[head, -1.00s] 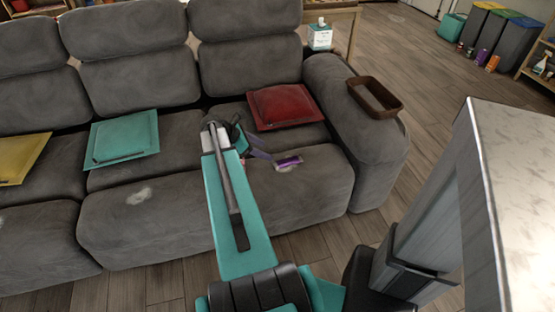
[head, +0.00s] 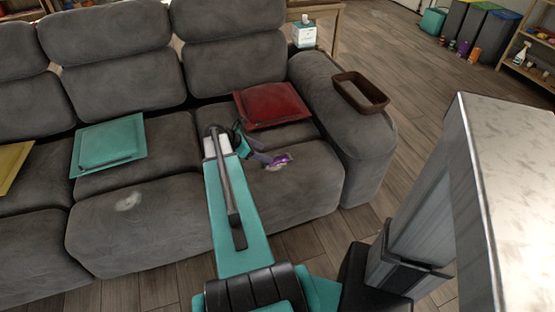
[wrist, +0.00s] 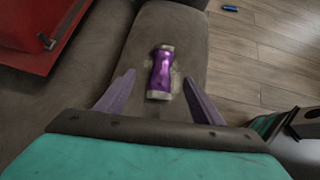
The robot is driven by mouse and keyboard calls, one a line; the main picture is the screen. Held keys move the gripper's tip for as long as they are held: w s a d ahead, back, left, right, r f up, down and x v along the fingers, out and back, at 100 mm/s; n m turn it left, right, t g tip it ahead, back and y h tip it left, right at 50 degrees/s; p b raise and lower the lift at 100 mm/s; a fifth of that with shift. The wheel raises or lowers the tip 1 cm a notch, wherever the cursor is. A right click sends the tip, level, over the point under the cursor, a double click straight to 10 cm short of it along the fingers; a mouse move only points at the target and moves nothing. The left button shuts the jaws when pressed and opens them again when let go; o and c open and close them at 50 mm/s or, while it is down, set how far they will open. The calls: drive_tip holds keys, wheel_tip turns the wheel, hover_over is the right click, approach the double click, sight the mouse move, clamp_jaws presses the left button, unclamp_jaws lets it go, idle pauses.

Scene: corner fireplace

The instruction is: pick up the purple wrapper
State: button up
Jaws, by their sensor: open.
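The purple wrapper (wrist: 161,72), shiny with pale ends, lies on the grey sofa seat. In the head view the purple wrapper (head: 279,160) is near the seat's front edge, just beyond my gripper's tips. My gripper (wrist: 158,88) is open, with its two purple fingers spread to either side of the wrapper's near end in the wrist view. Nothing is held. In the head view my gripper (head: 268,158) is partly hidden behind my arm, and I cannot tell its exact height above the seat.
A red cushion (head: 270,105) lies behind the wrapper and a teal cushion (head: 108,147) to the left. A brown tray (head: 345,78) rests on the sofa's armrest. A small blue object (wrist: 230,8) lies on the wooden floor (wrist: 255,60).

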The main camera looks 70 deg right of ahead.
sight(277, 159)
drive_tip(key=shift+x, duration=1.2)
drive_tip(key=shift+x, duration=2.6)
drive_tip(key=shift+s+a, duration=0.1)
drive_tip(key=shift+a, duration=0.05)
drive_tip(key=c, duration=1.2)
